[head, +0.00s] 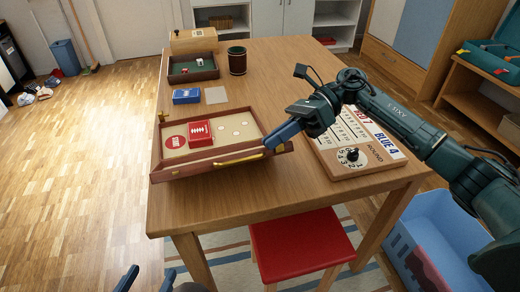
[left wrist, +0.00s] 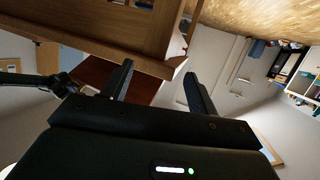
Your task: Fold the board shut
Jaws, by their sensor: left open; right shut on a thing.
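The board (head: 225,160) looks like a shallow open wooden case near the left front of the table, with a brass handle on its front side. Inside lie a red card box (head: 200,133), a red disc (head: 176,142) and several pale discs. My right gripper (head: 273,141) is at the board's right front corner, its blue fingers shut there; the exact contact is hidden by the fingers. My left gripper (head: 147,275) is open and empty at the bottom edge, below and in front of the table. The left wrist view shows its two fingers (left wrist: 162,85) spread with nothing between them.
A scoreboard (head: 385,150) with a dial lies right of the board, under my right arm. Behind are a blue box (head: 186,96), a dice tray (head: 205,76) and a dark cup (head: 237,61). A red stool (head: 295,245) and a blue crate (head: 440,235) stand below.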

